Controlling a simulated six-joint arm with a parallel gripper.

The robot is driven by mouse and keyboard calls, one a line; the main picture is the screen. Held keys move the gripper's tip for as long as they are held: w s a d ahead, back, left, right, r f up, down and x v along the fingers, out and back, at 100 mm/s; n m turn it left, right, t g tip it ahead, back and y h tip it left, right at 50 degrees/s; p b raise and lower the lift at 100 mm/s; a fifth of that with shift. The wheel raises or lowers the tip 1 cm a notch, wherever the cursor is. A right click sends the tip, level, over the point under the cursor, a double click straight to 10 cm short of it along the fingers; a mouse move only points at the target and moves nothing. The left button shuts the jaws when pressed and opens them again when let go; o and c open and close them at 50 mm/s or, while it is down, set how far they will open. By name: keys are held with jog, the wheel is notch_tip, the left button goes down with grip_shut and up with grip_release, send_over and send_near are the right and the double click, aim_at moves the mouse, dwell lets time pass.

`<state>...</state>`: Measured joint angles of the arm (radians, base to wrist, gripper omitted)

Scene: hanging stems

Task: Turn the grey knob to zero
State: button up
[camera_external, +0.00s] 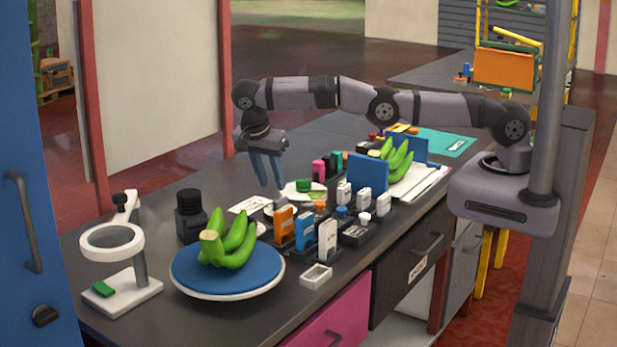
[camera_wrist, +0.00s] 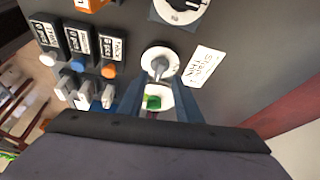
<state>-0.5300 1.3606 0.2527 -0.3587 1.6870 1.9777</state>
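In the wrist view a grey knob (camera_wrist: 160,66) sits on a round white dial, just beyond my fingertips. A white card with dark writing (camera_wrist: 203,67) lies to its right; the words are too small to read surely. My gripper (camera_wrist: 160,88) has its two blue fingers apart, with nothing held between them. A white dish with a green piece (camera_wrist: 154,102) shows between the fingers, farther below. In the external view my gripper (camera_external: 272,185) points down above the table, left of the centre.
Upright boxes (camera_external: 305,228) stand in dark holders near the table's front. A blue plate with green bananas (camera_external: 228,272), a black jar (camera_external: 190,215) and a white ring stand (camera_external: 112,240) are to the left.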

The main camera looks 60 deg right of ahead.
jog(key=shift+a+r+p, duration=0.15)
jog(key=shift+r+p, duration=0.15)
jog(key=shift+p, duration=0.2)
dwell(0.3)
jog(key=s+d+r+n+y, duration=0.1)
jog(key=s+d+r+n, duration=0.2)
jog(key=d+n, duration=0.25)
jog(key=s+d+r+n+y, duration=0.1)
jog(key=s+d+r+n, duration=0.25)
jog(key=d, duration=0.35)
jog(key=s+d+f+n+y, duration=0.1)
jog(key=s+d+n, duration=0.3)
jog(key=s, duration=0.8)
jog(key=s+d+f+n+y, duration=0.1)
jog(key=s+d+f+n, duration=0.1)
jog(key=s, duration=1)
jog(key=d+n, duration=0.1)
jog(key=d, duration=0.1)
jog(key=shift+s+d+n, duration=0.25)
jog(key=shift+d+n, duration=0.1)
jog(key=shift+n, duration=0.05)
